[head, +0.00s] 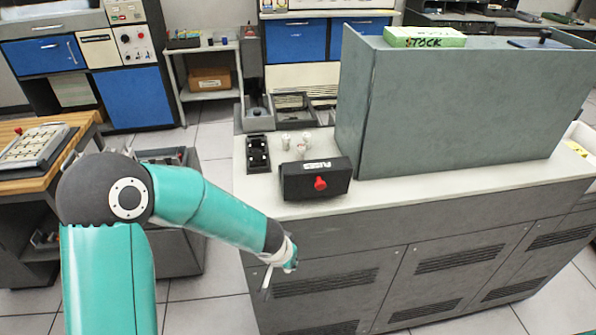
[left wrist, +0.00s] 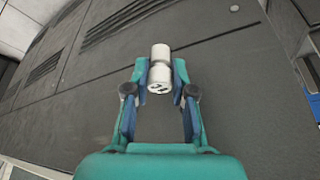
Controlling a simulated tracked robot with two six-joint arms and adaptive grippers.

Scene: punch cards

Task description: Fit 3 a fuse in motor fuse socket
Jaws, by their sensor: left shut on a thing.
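My left gripper (left wrist: 160,75) is shut on a white, two-part cylindrical fuse (left wrist: 160,69), held between its fingertips in the left wrist view. In the head view the left gripper (head: 284,258) is low in front of the grey cabinet, below the worktop edge; its fingers and the held fuse are hard to make out there. Several small white fuses (head: 285,141) stand on the worktop. A black block with fuse positions (head: 258,153), seemingly the fuse socket, lies to their left. My right gripper is not in view.
A black box with a red knob (head: 319,183) sits at the worktop's front edge. A tall grey-green panel (head: 450,105) stands to the right, with a green STOCK box (head: 424,37) on top. Grey bins (head: 294,106) lie behind the fuses. A wooden table (head: 80,125) is at left.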

